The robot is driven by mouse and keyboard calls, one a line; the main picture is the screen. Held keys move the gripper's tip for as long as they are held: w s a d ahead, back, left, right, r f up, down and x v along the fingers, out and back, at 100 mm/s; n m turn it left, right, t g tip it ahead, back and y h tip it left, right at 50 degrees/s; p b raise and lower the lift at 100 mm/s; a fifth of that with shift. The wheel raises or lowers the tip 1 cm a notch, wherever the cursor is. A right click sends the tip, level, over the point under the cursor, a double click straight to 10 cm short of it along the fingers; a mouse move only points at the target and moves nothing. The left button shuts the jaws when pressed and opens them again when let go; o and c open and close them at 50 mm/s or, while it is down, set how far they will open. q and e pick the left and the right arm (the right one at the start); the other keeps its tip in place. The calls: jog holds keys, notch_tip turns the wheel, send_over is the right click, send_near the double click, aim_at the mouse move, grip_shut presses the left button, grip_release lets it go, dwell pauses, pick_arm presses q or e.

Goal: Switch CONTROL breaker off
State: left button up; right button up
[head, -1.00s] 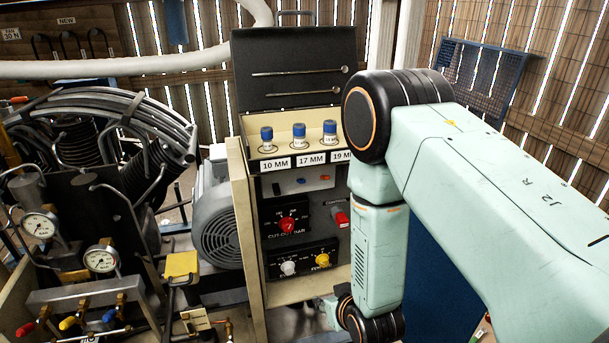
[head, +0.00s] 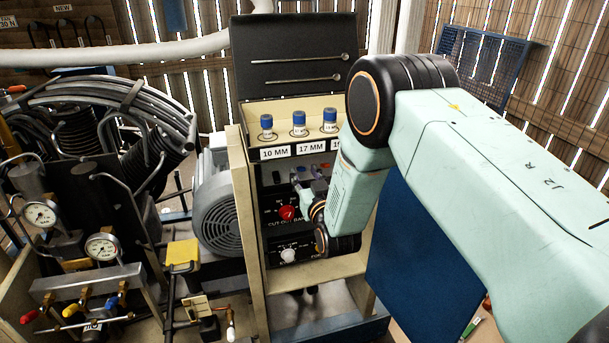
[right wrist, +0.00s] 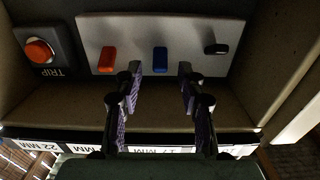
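In the right wrist view, upside down, a pale panel (right wrist: 160,30) carries an orange-red switch (right wrist: 107,60), a blue switch (right wrist: 160,60) and a black switch (right wrist: 216,48). Beside it, a red-orange button (right wrist: 40,50) sits on a dark plate marked TRIP. My right gripper (right wrist: 158,75) is open and empty, its purple-padded fingers apart, with the blue switch showing between the tips. Whether they touch it I cannot tell. In the head view the right gripper (head: 308,180) is at the compressor panel. My arm hides the spot labelled CONTROL. The left gripper is not in view.
A shelf of blue-capped bottles (head: 299,125) with size labels stands just above the switch panel. Below are a red CUT-OUT dial (head: 287,213) and a white knob (head: 288,255). The cabinet's left side wall (head: 242,200) borders the gripper's space.

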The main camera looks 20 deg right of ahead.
jog(key=shift+w+d, duration=0.1)
jog(key=shift+w, duration=0.4)
grip_shut()
